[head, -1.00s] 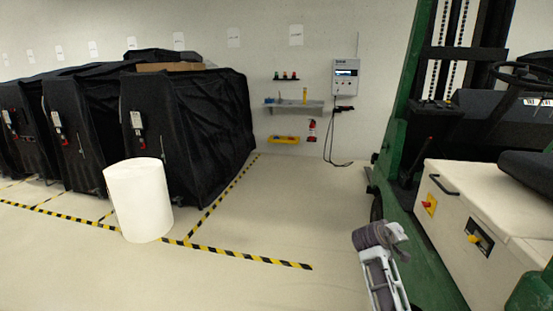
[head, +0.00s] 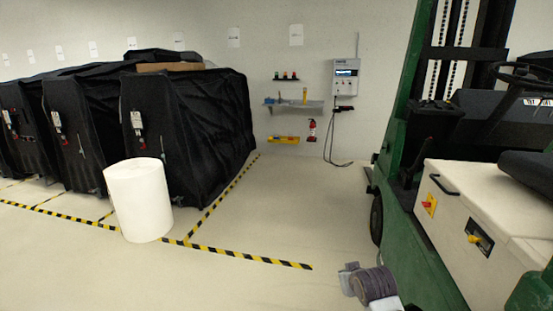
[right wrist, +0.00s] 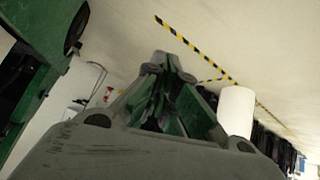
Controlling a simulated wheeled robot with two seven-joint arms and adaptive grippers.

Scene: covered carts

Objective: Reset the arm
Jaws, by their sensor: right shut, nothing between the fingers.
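My right gripper (right wrist: 172,64) points ahead in the right wrist view, its two fingers together at the tips with nothing between them. It is clear of everything it faces. In the head view, part of my right arm (head: 372,286), grey and white, shows at the bottom edge, left of the green forklift. My left arm and gripper are not in view.
A green forklift (head: 423,233) with a cream body stands close on the right. A white cylinder (head: 139,201) stands at left before black-covered carts (head: 205,132). Yellow-black tape (head: 249,257) marks the floor. The middle floor is clear. A wall box (head: 346,79) hangs at the back.

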